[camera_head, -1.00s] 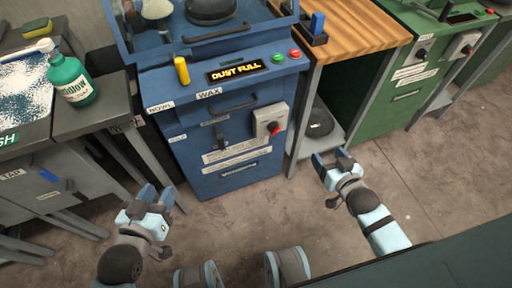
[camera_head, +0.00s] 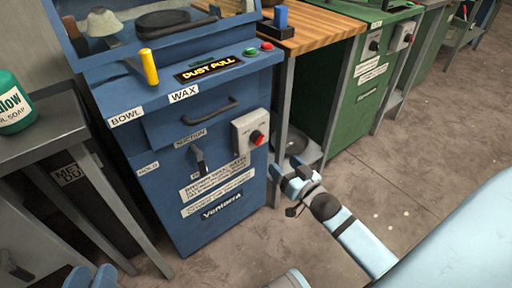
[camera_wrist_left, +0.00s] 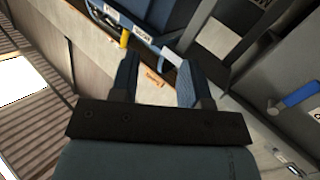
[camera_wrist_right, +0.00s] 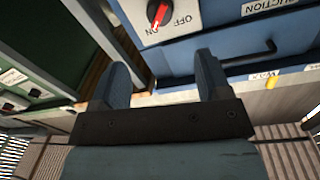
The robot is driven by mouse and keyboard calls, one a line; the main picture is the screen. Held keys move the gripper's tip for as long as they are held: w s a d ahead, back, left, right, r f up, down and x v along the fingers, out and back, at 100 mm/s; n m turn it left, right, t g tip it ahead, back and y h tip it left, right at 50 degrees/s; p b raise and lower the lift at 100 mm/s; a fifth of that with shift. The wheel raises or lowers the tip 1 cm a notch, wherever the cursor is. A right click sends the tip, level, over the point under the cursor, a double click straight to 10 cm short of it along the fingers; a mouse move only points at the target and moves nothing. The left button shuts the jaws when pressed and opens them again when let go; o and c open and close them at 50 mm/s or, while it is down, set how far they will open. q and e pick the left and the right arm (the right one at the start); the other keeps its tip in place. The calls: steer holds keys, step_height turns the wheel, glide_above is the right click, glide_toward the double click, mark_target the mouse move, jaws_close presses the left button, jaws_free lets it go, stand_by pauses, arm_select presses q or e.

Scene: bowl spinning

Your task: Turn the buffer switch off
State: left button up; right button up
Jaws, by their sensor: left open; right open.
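A white switch box (camera_head: 249,131) with a red knob (camera_head: 259,138) is on the right side of the blue cabinet's front. In the right wrist view the red knob (camera_wrist_right: 158,14) sits beside the OFF and ON labels. No label reading "buffer" is legible. My right gripper (camera_head: 291,172) is open and empty, below and right of the box and apart from it. It also shows in the right wrist view (camera_wrist_right: 162,75). My left gripper (camera_head: 92,275) is open and empty at the bottom left, low before the cabinet.
The blue cabinet (camera_head: 215,228) has a drawer handle (camera_head: 210,110) and a black suction lever (camera_head: 198,160). A yellow cylinder (camera_head: 149,66) stands on its top. A green machine (camera_head: 353,85) with another red-knobbed switch box (camera_head: 403,36) is further right. Open floor (camera_head: 400,180) lies at right.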

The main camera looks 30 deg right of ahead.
mark_target(261, 142)
steer(key=w+b, duration=0.4)
steer(key=w, duration=0.7)
steer(key=shift+f, duration=0.1)
steer(key=shift+w, duration=0.65)
arm_select(q)
steer(key=w+m, duration=0.1)
steer(key=w+a+m, duration=0.1)
steer(key=shift+f+m+t, duration=0.3)
steer(key=shift+f, duration=0.1)
arm_select(e)
steer(key=shift+w, duration=0.1)
steer(key=shift+c, duration=0.4)
steer(key=c, duration=0.8)
steer(key=shift+c, duration=0.2)
